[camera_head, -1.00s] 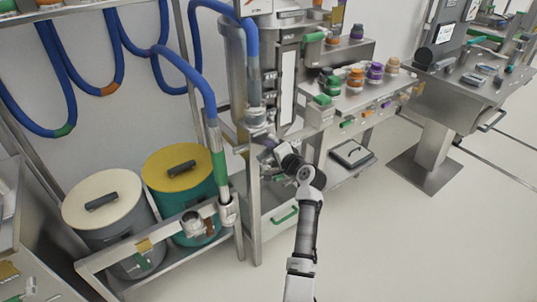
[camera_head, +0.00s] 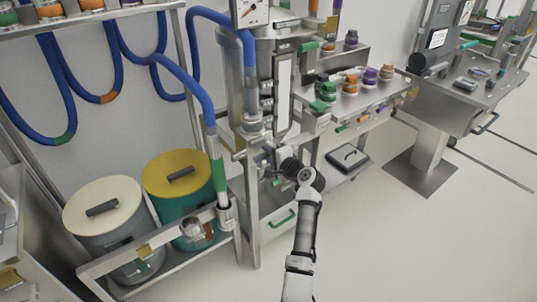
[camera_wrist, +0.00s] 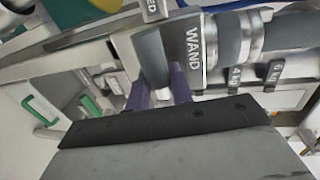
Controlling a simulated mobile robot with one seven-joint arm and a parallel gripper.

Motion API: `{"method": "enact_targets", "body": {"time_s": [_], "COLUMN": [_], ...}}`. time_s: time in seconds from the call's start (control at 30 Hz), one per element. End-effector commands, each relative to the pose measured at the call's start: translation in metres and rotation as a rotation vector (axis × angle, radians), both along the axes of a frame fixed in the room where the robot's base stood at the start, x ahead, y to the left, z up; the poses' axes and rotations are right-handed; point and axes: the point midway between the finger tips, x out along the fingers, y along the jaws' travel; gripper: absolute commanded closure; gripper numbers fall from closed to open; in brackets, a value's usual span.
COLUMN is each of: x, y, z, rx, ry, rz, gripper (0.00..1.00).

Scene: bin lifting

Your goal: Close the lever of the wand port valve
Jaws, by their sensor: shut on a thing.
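The wand port valve shows close up in the wrist view, with a grey plate marked WAND (camera_wrist: 194,42) and a thick grey pipe with metal rings to its right. A dark grey lever (camera_wrist: 152,56) stands left of the plate. My gripper (camera_wrist: 160,84) has its two purple fingers at the lever's lower end and is shut on it; the exact contact is partly hidden. In the head view my gripper (camera_head: 272,160) is at the front of the metal column, below the blue hose's end. The valve is too small and covered to read there.
Two lidded bins, one cream (camera_head: 104,203) and one yellow (camera_head: 179,172), stand left in a metal frame. A blue hose (camera_head: 190,80) hangs over them. A steel bench (camera_head: 350,108) with coloured knobs is right. The floor at right front is clear.

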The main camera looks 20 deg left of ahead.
Motion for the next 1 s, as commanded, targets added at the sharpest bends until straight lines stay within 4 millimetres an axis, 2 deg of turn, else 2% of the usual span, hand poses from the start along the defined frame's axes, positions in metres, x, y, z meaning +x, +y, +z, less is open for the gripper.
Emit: {"method": "enact_targets", "body": {"time_s": [0.07, 0.1, 0.23, 0.5, 0.63, 0.77, 1.0], "x": [0.0, 0.0, 0.0, 0.0, -0.005, -0.018, -0.052], "y": [0.001, 0.001, 0.001, 0.0, -0.008, -0.024, -0.068], "z": [0.003, 0.003, 0.002, 0.001, 0.001, 0.004, 0.015], "rx": [0.005, 0.005, 0.003, 0.001, 0.001, 0.001, 0.001], "ry": [-0.001, -0.001, -0.001, -0.001, -0.002, -0.003, -0.003], "rz": [0.001, 0.001, 0.001, -0.001, -0.002, -0.004, -0.004], "gripper": [1.0, 0.74, 0.58, 0.58, 0.58, 0.58, 0.58]}}
